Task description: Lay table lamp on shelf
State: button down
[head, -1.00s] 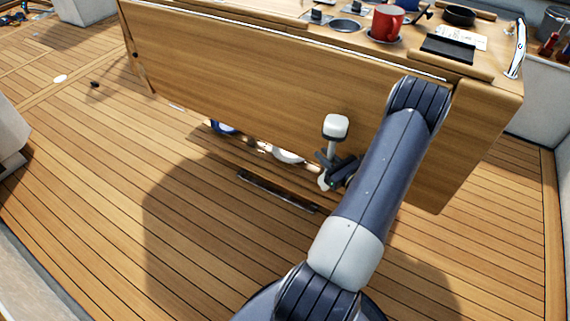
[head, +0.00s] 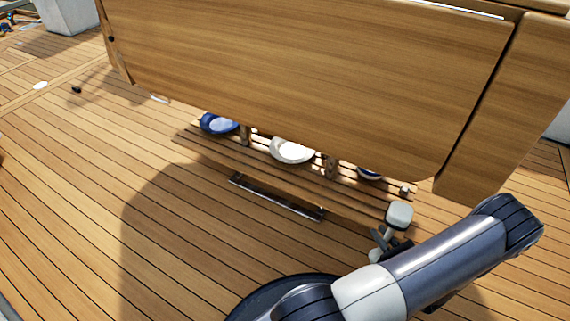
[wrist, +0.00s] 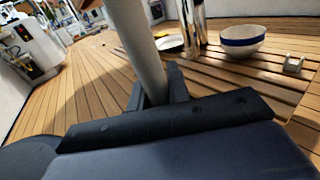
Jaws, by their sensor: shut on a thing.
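The table lamp (head: 399,214) has a pale rounded head and a slim grey stem. My gripper (head: 381,240) is shut around the stem, below the head, and the lamp stands roughly upright with a slight tilt. In the wrist view the stem (wrist: 140,50) passes between the two dark fingers (wrist: 157,90). The low slatted wooden shelf (head: 346,190) lies under the table leaf, just left of and beyond the lamp in the head view. It also shows in the wrist view (wrist: 225,68). The lamp's lower end is partly hidden by my gripper.
A dark metal-edged strip (head: 277,196) lies in front. Open deck is at left.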

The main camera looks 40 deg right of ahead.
jog(key=shift+s+f, duration=0.2)
jog(key=shift+f, duration=0.25)
jog(key=shift+w, duration=0.3)
jog(key=f+b+x, duration=0.1)
jog(key=b+x, duration=0.2)
jog(key=x, duration=4.1)
jog(key=shift+d+f+b, duration=0.3)
jog(key=shift+d, duration=0.05)
jog(key=shift+f, duration=0.1)
jog(key=c, duration=1.3)
grip_release()
jog(key=shift+f, duration=0.1)
jog(key=shift+c, duration=0.2)
